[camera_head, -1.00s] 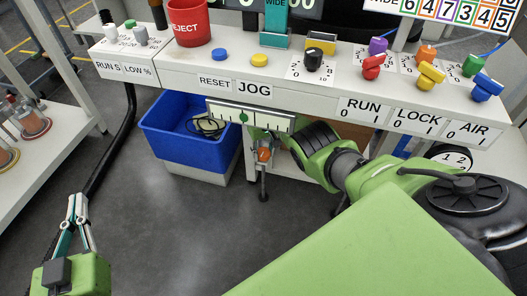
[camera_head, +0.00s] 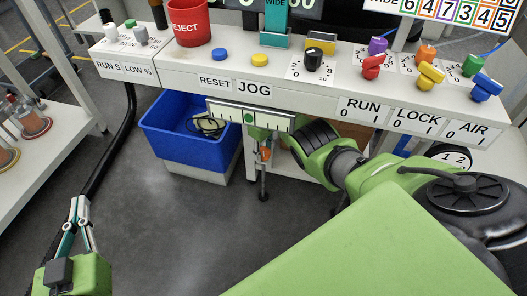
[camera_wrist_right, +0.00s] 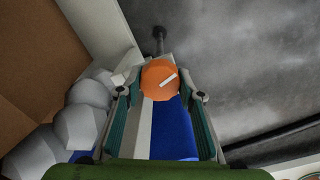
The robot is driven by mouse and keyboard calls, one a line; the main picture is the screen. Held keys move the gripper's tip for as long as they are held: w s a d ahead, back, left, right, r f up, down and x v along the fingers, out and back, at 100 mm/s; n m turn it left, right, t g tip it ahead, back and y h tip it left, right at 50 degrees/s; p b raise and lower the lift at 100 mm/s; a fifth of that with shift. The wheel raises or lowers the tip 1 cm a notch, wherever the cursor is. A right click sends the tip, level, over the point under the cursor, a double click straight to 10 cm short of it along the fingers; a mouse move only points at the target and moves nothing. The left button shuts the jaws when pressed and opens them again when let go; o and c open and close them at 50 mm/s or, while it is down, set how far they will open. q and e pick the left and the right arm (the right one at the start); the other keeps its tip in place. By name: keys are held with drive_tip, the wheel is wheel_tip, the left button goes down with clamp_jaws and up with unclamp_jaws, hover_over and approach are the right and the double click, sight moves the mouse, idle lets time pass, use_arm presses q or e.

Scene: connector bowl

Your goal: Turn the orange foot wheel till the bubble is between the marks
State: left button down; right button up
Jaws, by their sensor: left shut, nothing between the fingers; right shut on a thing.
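The orange foot wheel (camera_wrist_right: 160,80) sits between the two fingers of my right gripper (camera_wrist_right: 161,95) in the right wrist view; the gripper is shut on it. A white line on the wheel slants up to the right. In the head view the wheel (camera_head: 265,154) shows small under the console, partly hidden. The level gauge (camera_head: 275,120) is a pale strip with dark marks on the console's front edge. My left gripper (camera_head: 78,202) is shut and empty at the lower left.
A blue bin (camera_head: 190,145) with a cable in it stands left of the wheel. The console (camera_head: 215,75) with buttons and coloured knobs runs above. A shelf (camera_head: 45,150) stands at the left. The floor between the left gripper and the bin is clear.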

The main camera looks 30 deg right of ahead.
sight(263, 151)
drive_tip(key=o, duration=1.1)
drive_tip(key=shift+r, duration=0.55)
wheel_tip(263, 151, up, 11)
drive_tip(key=shift+f, duration=0.1)
idle(0.3)
